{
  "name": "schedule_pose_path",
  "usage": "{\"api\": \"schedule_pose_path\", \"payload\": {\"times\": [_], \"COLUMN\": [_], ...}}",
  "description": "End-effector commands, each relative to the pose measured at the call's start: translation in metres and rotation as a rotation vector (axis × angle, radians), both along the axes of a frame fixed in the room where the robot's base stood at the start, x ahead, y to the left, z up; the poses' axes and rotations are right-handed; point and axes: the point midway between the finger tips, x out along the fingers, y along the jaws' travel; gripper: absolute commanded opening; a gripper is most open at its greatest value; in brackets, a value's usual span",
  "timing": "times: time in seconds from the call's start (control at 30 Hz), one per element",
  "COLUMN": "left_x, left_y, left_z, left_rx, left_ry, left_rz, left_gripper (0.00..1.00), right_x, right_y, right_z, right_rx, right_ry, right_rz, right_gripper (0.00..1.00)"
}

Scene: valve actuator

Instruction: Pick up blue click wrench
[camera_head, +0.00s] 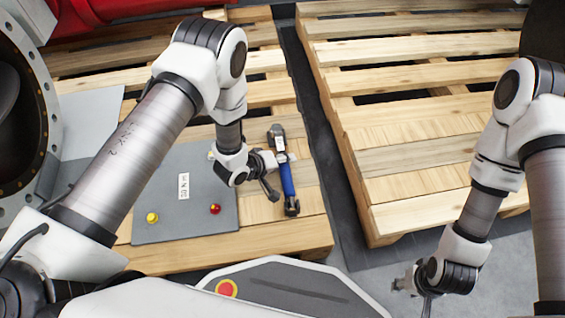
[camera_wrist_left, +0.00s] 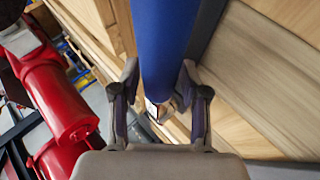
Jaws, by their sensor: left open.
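The blue click wrench (camera_head: 287,178) lies on the wooden pallet at the right of a grey plate. It has a blue handle and dark ends. My left gripper (camera_head: 276,172) is at its left side, close to the handle. In the left wrist view the blue handle (camera_wrist_left: 165,40) runs between the two spread fingers of my left gripper (camera_wrist_left: 160,85). The fingers are open, and I cannot tell whether either touches the handle. My right gripper (camera_head: 404,284) is at the lower right over the floor, away from the wrench; its fingers are too small to read.
The grey plate (camera_head: 180,225) with a yellow and a red button lies on the left pallet (camera_head: 285,238). A second pallet (camera_head: 400,165) stands to the right across a dark gap. A large round flange (camera_head: 45,120) is at the far left. Red pipework (camera_wrist_left: 65,105) shows in the wrist view.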

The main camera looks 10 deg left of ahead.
Motion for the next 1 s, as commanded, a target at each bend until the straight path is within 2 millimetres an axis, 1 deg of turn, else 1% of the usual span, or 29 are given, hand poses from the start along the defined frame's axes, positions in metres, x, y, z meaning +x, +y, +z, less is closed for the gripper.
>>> {"api": "schedule_pose_path", "payload": {"times": [0.03,0.2,0.23,0.27,0.3,0.33,0.37,0.67,0.77,0.87,1.0], "left_x": [0.002,0.002,0.002,0.002,0.002,0.002,0.002,0.002,0.003,0.003,0.003], "left_y": [-0.002,-0.001,-0.001,-0.001,-0.001,-0.001,-0.001,-0.001,-0.001,-0.001,-0.001], "left_z": [-0.003,-0.001,-0.001,-0.001,-0.001,-0.001,-0.001,0.000,0.004,0.013,0.030], "left_rx": [0.001,0.000,0.000,0.000,0.000,0.000,0.000,0.001,0.001,0.000,0.000], "left_ry": [0.000,0.001,0.001,0.001,0.001,0.001,0.001,-0.001,-0.001,-0.002,-0.002], "left_rz": [-0.001,0.001,0.001,0.001,0.001,0.001,0.001,0.001,0.001,0.001,0.001], "left_gripper": [0.45,0.45,0.38,0.27,0.13,0.02,0.00,0.00,0.00,0.00,0.00], "right_x": [0.000,0.001,0.001,0.001,0.001,0.001,0.001,0.001,0.000,0.000,0.000], "right_y": [0.000,0.000,0.000,0.000,0.000,0.000,0.000,0.000,0.000,0.000,0.000], "right_z": [-0.003,-0.001,-0.001,-0.001,-0.001,-0.001,-0.001,0.000,0.003,0.010,0.024], "right_rx": [0.000,0.000,0.000,0.000,0.000,0.000,0.000,0.000,0.000,0.000,0.000], "right_ry": [-0.001,-0.002,-0.002,-0.002,-0.002,-0.002,-0.002,-0.002,-0.001,0.000,0.001], "right_rz": [-0.001,-0.001,-0.001,-0.001,-0.001,-0.001,-0.001,-0.001,-0.001,0.000,0.002], "right_gripper": [0.40,0.40,0.40,0.40,0.40,0.40,0.40,0.40,0.40,0.40,0.40]}}
